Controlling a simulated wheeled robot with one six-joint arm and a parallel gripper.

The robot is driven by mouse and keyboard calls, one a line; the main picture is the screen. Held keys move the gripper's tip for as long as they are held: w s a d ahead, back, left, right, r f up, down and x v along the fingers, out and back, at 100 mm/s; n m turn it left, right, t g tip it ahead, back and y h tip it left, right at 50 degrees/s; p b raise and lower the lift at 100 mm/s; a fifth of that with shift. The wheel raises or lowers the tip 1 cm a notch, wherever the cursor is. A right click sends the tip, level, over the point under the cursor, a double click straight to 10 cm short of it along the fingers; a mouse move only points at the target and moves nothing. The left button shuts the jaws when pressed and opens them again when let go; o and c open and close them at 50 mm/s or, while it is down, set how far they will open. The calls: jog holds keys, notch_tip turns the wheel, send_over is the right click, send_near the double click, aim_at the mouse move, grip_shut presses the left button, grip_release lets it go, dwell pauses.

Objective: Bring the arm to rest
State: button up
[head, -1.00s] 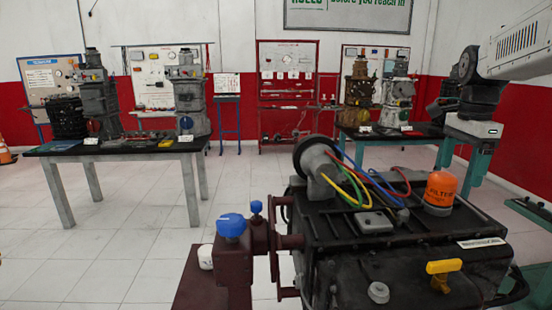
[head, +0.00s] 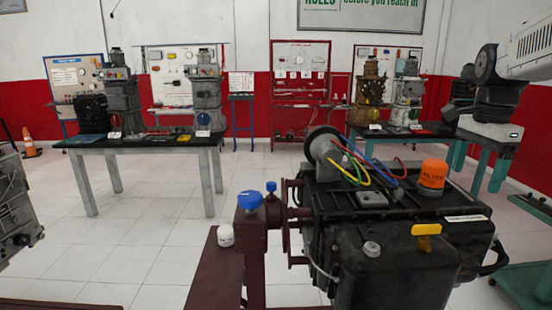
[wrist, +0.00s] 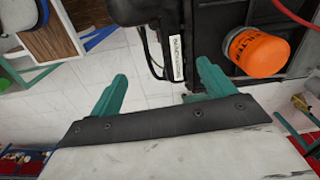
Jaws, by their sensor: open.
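My gripper (wrist: 162,72) is open, its two teal fingers apart with nothing between them in the wrist view. In the head view my arm comes in at the upper right, and the gripper (head: 478,178) hangs beneath it, pointing down. It appears beyond and to the right of the black engine (head: 400,240), clear of it in the picture. The wrist view shows the orange filter (wrist: 257,52) on the engine to the right of the fingers, and a white label (wrist: 178,52) on the engine's edge.
The engine has coloured hoses and a yellow handle (head: 427,230), on a maroon stand (head: 215,270). A black-topped table (head: 150,141) with engines stands at the back left; another stands behind the arm. A grey engine (head: 14,210) is at the left edge. Tiled floor between is open.

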jog(key=s+a+f+n, duration=0.3)
jog(key=s+a+n, duration=0.2)
jog(key=s, duration=0.3)
jog(key=s+a+f+n, duration=0.3)
jog(key=s+a+n, duration=0.2)
jog(key=s, duration=0.4)
jog(key=s+a+f+n+t, duration=0.1)
jog(key=s+a+f+n, duration=0.2)
jog(key=s+a+n, duration=0.2)
jog(key=s+n, duration=0.1)
jog(key=s, duration=0.2)
jog(key=shift+s+f+n, duration=0.25)
jog(key=shift+f+n, duration=0.15)
